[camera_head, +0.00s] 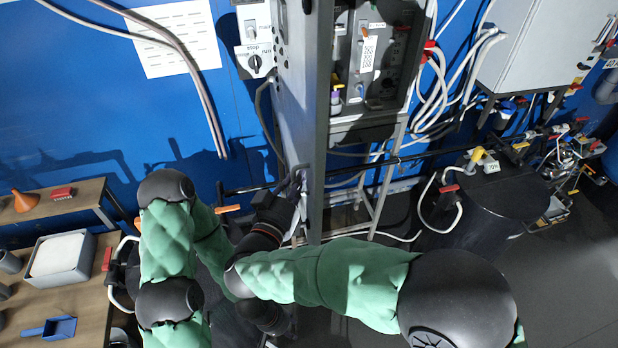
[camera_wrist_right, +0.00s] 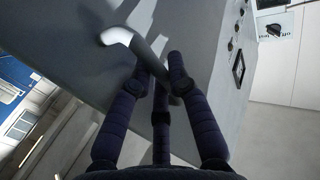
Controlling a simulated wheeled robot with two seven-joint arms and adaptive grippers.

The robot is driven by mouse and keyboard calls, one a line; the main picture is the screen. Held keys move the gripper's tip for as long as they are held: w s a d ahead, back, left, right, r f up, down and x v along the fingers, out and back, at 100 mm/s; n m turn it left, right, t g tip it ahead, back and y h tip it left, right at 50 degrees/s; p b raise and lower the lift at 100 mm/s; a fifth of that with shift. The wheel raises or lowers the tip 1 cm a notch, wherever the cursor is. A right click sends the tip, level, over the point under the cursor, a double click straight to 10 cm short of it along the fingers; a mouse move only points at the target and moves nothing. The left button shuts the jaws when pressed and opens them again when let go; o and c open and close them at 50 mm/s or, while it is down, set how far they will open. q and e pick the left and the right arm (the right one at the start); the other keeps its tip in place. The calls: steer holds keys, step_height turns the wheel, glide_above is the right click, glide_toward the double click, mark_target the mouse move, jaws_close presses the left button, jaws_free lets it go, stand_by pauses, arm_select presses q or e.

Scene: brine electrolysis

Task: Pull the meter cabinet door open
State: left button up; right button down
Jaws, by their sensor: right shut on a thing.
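The meter cabinet (camera_head: 350,128) stands at the upper middle of the head view, with instruments showing inside. Its grey door (camera_head: 303,120) is swung out and seen almost edge-on at the cabinet's left. My right gripper (camera_head: 292,192) is at the lower part of the door. In the right wrist view my right gripper (camera_wrist_right: 165,85) is shut on the door handle (camera_wrist_right: 120,36), a pale lever on the grey door face (camera_wrist_right: 195,45). My left gripper (camera_head: 278,322) is low in the head view, dark and partly hidden by my arms; its fingers are unclear.
A wooden bench (camera_head: 95,270) at the left holds a grey tray (camera_head: 60,258), a blue scoop (camera_head: 52,328) and an orange funnel (camera_head: 25,201). A black drum (camera_head: 490,205) stands right of the cabinet. Loose cables (camera_head: 435,85) hang beside the cabinet. Open floor lies at the lower right.

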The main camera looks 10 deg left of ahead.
steer(key=shift+a, duration=0.1)
stand_by(0.3)
steer(key=c, duration=1.1)
jaws_free()
steer(key=shift+s, duration=0.1)
steer(key=shift+c, duration=0.2)
